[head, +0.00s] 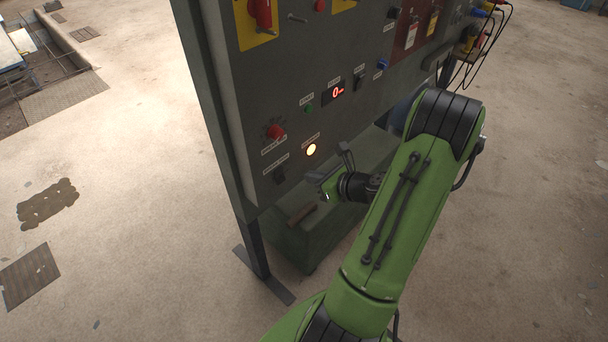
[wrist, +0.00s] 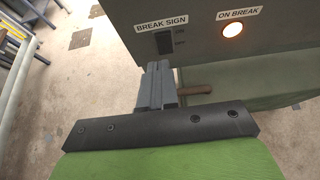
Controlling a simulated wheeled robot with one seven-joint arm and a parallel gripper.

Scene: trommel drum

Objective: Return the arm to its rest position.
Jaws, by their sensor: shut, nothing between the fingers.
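My green arm (head: 395,220) reaches up from the bottom of the head view and bends down toward the control panel. My gripper (head: 316,178) is near the lower edge of the panel, below the lit lamp. In the wrist view the gripper's fingers (wrist: 158,68) are together with nothing between them. Their tips appear just below the BREAK SIGN switch (wrist: 165,42); I cannot tell whether they touch the panel. The ON BREAK lamp (wrist: 233,30) glows, and it also glows in the head view (head: 311,150).
The grey control panel (head: 240,110) stands on metal legs and carries a red knob (head: 275,132), a green button (head: 309,107) and a red display (head: 334,92). A green box (head: 290,243) with a brown handle (head: 302,214) sits beneath. Open floor (head: 130,220) lies left.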

